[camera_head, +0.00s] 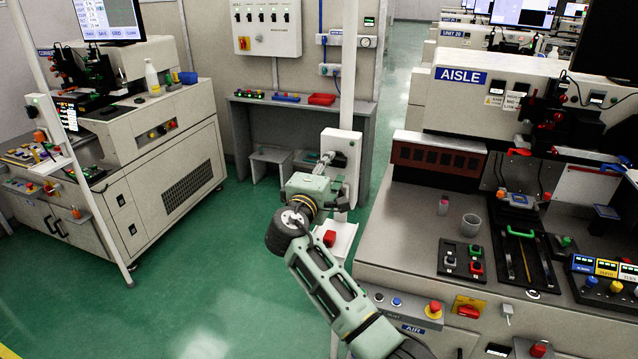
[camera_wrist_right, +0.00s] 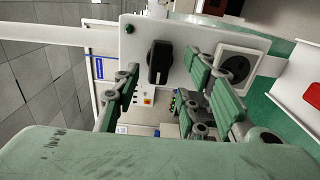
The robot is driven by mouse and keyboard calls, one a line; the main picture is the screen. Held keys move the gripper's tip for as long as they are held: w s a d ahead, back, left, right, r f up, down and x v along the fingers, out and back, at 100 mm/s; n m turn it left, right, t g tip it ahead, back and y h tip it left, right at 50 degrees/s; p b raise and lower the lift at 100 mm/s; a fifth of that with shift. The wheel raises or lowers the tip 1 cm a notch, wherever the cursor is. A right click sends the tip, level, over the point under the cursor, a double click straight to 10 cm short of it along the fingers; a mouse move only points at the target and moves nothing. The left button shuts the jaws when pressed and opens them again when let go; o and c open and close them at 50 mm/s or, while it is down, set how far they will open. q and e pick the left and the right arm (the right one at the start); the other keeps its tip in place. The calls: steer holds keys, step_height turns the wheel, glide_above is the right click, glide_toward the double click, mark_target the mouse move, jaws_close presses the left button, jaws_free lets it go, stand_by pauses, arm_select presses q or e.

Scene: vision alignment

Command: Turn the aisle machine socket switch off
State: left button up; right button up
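A white socket box (camera_head: 345,148) is mounted on the white pole beside the AISLE machine (camera_head: 470,100). In the right wrist view its panel (camera_wrist_right: 133,38) carries a black rotary switch knob (camera_wrist_right: 159,62), a green lamp and a round dark socket (camera_wrist_right: 234,68). The knob looks upright in that view. My right gripper (camera_head: 322,162) is in front of the box; in the wrist view its green fingers (camera_wrist_right: 165,95) are spread, with the knob showing in the gap between them and nothing held. Contact with the knob cannot be told. My left gripper is not in view.
The AISLE bench, with a cup (camera_head: 471,224) and button boxes, is close on the right. A grey table (camera_head: 260,104) stands behind the pole. Green floor (camera_head: 210,270) is clear on the left.

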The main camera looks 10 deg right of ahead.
steer(key=v, duration=0.9)
step_height(320, 180, down, 25)
steer(key=s+n+g+y, duration=0.2)
steer(key=g+y, duration=0.1)
steer(key=y, duration=0.1)
steer(key=s+d+f+m+g+y, duration=0.1)
steer(key=s+f+g, duration=0.1)
steer(key=s+f, duration=0.7)
steer(key=s+f+m+g+y, duration=0.15)
steer(key=s+f, duration=0.35)
steer(key=f, duration=0.7)
steer(key=s+d+f+m+g+y, duration=0.1)
steer(key=s+f+g+y, duration=0.15)
steer(key=s+f, duration=0.65)
steer(key=s+d+f+m+g, duration=0.1)
steer(key=s+f, duration=0.4)
steer(key=s, duration=0.7)
steer(key=s+d+f+m+g, duration=0.2)
steer(key=s+f, duration=0.4)
steer(key=s, duration=0.6)
steer(key=s+d+f+m+g+y, duration=0.1)
steer(key=s+f+m, duration=0.3)
steer(key=s, duration=0.7)
steer(key=shift+s+d+f+g+b, duration=0.4)
steer(key=shift+d+f+g+b, duration=0.1)
steer(key=shift+d+f, duration=0.4)
